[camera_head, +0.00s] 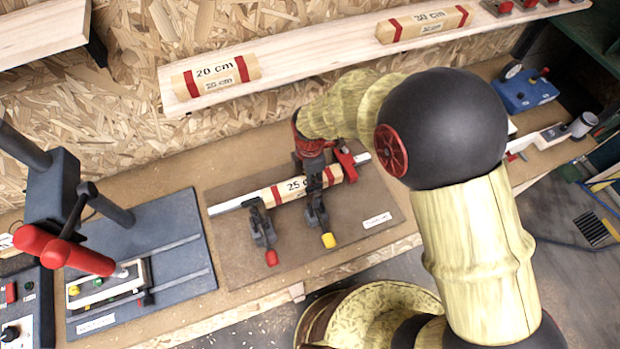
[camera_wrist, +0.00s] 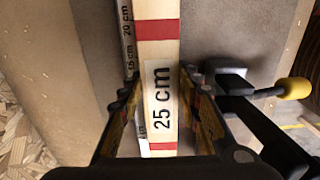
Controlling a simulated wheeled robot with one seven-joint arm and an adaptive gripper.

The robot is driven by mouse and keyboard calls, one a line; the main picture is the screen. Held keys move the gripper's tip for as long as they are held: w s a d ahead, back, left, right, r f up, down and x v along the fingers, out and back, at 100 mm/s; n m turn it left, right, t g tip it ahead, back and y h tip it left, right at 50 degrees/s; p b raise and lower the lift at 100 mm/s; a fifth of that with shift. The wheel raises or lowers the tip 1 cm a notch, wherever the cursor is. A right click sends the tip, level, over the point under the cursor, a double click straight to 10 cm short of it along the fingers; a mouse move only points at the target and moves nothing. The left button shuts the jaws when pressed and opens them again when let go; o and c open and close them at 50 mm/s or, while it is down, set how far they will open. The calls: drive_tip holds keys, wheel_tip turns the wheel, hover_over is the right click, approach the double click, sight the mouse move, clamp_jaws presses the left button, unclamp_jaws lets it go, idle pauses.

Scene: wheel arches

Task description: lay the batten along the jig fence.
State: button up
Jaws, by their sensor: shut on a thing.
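The batten (camera_head: 283,190) is a pale wooden bar with red bands, marked 25 cm. It is at the jig board (camera_head: 235,262), roughly in line with the silver fence (camera_head: 225,206), whose ends show beyond it. My gripper (camera_head: 312,180) is shut on the batten near its middle, from above. In the wrist view the batten (camera_wrist: 157,58) runs between my two fingers (camera_wrist: 160,108). The marked fence edge (camera_wrist: 127,40) runs parallel close along its left side. I cannot tell whether they touch or whether the batten rests on the board.
Toggle clamps with red (camera_head: 265,232) and yellow (camera_head: 320,218) tips stand in front of the batten. A red clamp (camera_head: 346,162) is by its right end. 20 cm (camera_head: 213,79) and 30 cm (camera_head: 425,23) battens lie on the shelf. A blue-grey drill-press base (camera_head: 170,245) stands left.

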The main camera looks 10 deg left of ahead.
drive_tip(key=shift+f, duration=0.5)
drive_tip(key=o, duration=1.2)
drive_tip(key=shift+o, duration=0.8)
wheel_tip(320, 180, up, 13)
drive_tip(key=p, duration=0.1)
drive_tip(key=shift+r, duration=0.15)
